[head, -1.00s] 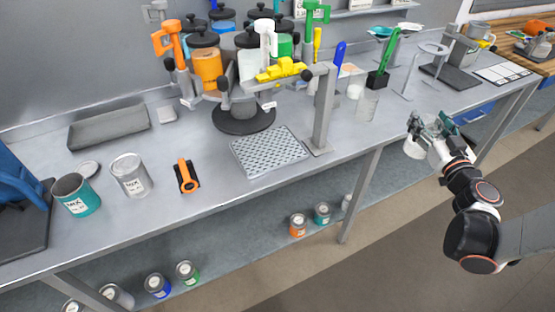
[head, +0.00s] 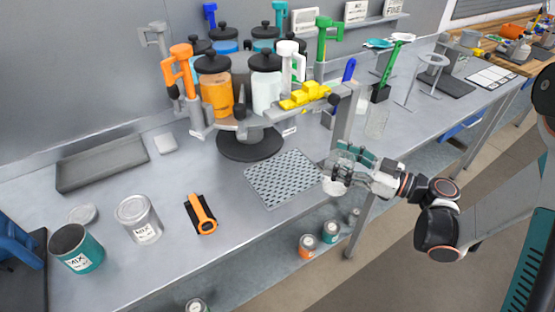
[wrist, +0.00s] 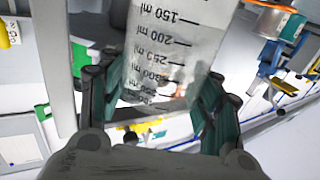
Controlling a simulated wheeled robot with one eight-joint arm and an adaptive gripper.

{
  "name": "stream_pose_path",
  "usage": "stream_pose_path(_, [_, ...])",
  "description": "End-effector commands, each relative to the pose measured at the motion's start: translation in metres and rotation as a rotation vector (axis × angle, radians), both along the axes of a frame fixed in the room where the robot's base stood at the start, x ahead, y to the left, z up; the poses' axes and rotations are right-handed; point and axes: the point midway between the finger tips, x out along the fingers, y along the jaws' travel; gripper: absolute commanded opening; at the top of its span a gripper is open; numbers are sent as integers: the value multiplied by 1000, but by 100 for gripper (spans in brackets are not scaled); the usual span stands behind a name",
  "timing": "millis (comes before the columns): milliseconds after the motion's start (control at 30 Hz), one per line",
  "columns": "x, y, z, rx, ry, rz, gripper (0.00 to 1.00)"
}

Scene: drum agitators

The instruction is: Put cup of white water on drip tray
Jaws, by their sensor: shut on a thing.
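My gripper (head: 342,168) is shut on a cup (head: 333,186) and holds it at the front edge of the bench, just right of the drip tray. In the wrist view the cup (wrist: 178,45) is translucent with ml marks, gripped between the green finger pads. Its contents are hard to make out. The drip tray (head: 284,178) is a grey perforated plate lying flat and bare on the bench, below the carousel. A jar of white liquid (head: 265,92) hangs on the carousel beside a jar of orange liquid (head: 215,93).
A grey post (head: 345,118) stands close behind my gripper. A yellow bracket (head: 304,95) overhangs the tray's back side. A clear beaker (head: 378,120) stands to the right.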

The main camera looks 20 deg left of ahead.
Motion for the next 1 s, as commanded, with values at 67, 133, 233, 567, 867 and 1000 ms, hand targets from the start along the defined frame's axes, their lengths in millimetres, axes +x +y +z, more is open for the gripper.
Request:
stream_pose_path(67, [3, 19, -1, 1, 0, 6, 16])
stream_pose_path(133, [6, 35, -1, 0, 0, 6, 16])
stream_pose_path(233, [12, 58, -2, 1, 0, 4, 16])
stream_pose_path(567, [30, 130, -2, 1, 0, 4, 16])
stream_pose_path(867, [38, 159, -1, 1, 0, -1, 16])
stream_pose_path(1000, [38, 159, -13, 0, 0, -1, 16])
